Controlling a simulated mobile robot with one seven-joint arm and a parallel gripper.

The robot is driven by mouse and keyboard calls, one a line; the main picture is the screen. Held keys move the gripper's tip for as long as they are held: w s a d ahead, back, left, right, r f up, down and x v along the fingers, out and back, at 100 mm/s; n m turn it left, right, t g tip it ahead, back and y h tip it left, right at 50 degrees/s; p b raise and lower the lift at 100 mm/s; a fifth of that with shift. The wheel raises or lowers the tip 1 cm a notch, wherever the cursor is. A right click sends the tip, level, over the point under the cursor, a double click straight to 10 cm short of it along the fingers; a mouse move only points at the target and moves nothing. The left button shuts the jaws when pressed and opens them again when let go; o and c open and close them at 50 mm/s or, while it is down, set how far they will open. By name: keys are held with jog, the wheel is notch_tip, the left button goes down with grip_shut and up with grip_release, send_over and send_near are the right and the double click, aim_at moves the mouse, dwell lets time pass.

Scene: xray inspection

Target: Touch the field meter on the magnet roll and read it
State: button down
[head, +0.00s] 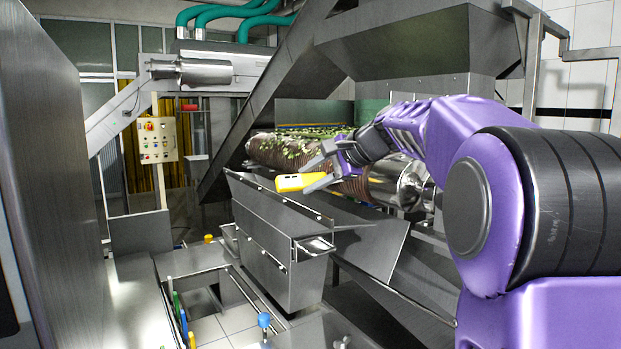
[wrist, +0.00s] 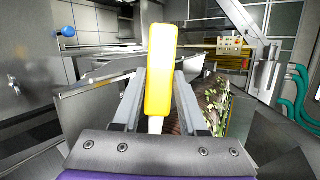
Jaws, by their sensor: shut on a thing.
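A yellow field meter (head: 299,182) is held in my gripper (head: 320,172), in front of the magnet roll in the head view. In the wrist view the yellow meter (wrist: 164,70) stands out between the two grey fingers of my gripper (wrist: 160,100), which are shut on it. The magnet roll (head: 290,152) is a ribbed brown cylinder with green leafy bits on top and a shiny metal end. It also shows in the wrist view (wrist: 212,100), to the right of the meter. I cannot tell whether the meter touches the roll. No reading is legible.
A grey metal bin (head: 270,235) with a handle stands below the meter, in front of the roll. A sloped chute (head: 290,85) and a hopper (head: 400,50) are above. A control box (head: 157,140) stands at left. Coloured handles (head: 263,320) stick up at the front.

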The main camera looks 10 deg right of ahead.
jog(key=shift+w+d, duration=0.15)
jog(key=shift+d, duration=0.2)
dwell(0.6)
jog(key=shift+a, duration=0.1)
dwell(0.7)
jog(key=shift+s+a, duration=0.3)
jog(key=shift+a, duration=0.3)
jog(key=shift+a, duration=0.1)
jog(key=s+a, duration=0.1)
jog(key=a, duration=0.5)
jog(key=shift+s+a, duration=0.15)
jog(key=shift+a, duration=0.2)
dwell(0.4)
